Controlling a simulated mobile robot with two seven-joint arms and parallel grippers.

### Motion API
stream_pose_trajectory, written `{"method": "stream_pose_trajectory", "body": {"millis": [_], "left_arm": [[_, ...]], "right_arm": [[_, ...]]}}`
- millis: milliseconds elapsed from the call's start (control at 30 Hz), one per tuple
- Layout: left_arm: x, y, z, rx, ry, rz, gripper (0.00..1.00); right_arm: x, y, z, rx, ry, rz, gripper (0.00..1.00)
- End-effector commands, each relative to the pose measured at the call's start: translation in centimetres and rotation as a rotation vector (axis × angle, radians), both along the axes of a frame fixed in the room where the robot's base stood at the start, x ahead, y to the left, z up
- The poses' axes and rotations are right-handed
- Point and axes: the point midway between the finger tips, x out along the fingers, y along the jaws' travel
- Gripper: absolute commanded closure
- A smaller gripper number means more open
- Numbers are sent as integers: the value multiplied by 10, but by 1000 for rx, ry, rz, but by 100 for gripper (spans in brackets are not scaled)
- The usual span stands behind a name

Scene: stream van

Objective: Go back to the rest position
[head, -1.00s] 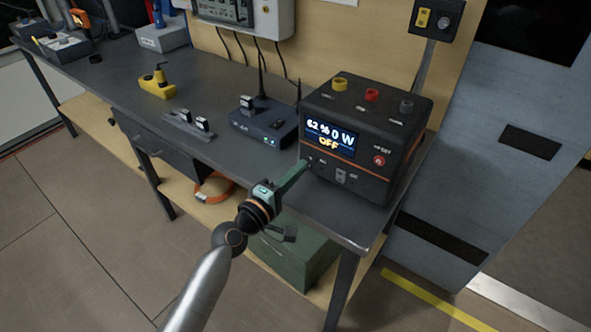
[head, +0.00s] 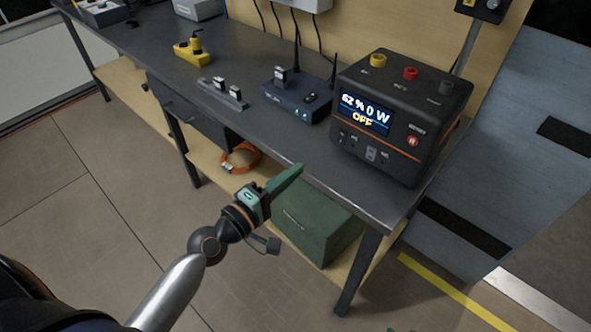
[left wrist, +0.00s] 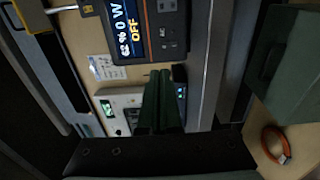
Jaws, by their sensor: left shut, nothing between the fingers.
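My left gripper (head: 285,182) is in front of the bench's front edge, its green fingers pointing up and to the right. It is shut with nothing between the fingers, and stands apart from the bench and the power station. In the left wrist view the shut fingers (left wrist: 161,103) show in the middle. The black power station (head: 403,112) stands on the bench's right end; its display reads 62 %, 0 W and OFF. It also shows at the top of the left wrist view (left wrist: 160,28). My right gripper is not in view.
The dark workbench (head: 290,144) runs along the wall. A router (head: 297,97), a holder with small modules (head: 222,94) and a yellow tool (head: 191,52) stand on it. A green box (head: 313,225) and an orange cable coil (head: 240,158) lie on the lower shelf. Floor is clear at front left.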

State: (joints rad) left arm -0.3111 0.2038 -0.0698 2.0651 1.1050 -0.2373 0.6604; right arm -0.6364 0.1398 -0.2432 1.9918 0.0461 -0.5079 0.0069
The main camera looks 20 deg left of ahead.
Motion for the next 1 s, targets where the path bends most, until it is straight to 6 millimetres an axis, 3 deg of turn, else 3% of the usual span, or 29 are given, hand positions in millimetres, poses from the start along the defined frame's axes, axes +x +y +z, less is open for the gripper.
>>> {"method": "stream_pose_trajectory", "body": {"millis": [333, 467, 567, 733, 900, 1000], "left_arm": [[0, 0, 0, 5, 1, 0, 100], [-8, -4, -10, 109, 23, -3, 100], [-24, -8, -30, 322, 58, -21, 100], [-76, -14, -79, 826, 130, -135, 100], [-133, -13, -115, 1253, 161, -308, 100], [-156, -12, -127, 1418, 163, -397, 100]], "right_arm": [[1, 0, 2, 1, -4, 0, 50], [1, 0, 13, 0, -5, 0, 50], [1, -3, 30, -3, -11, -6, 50], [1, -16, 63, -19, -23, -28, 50], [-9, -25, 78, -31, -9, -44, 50], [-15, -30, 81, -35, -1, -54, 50]]}}
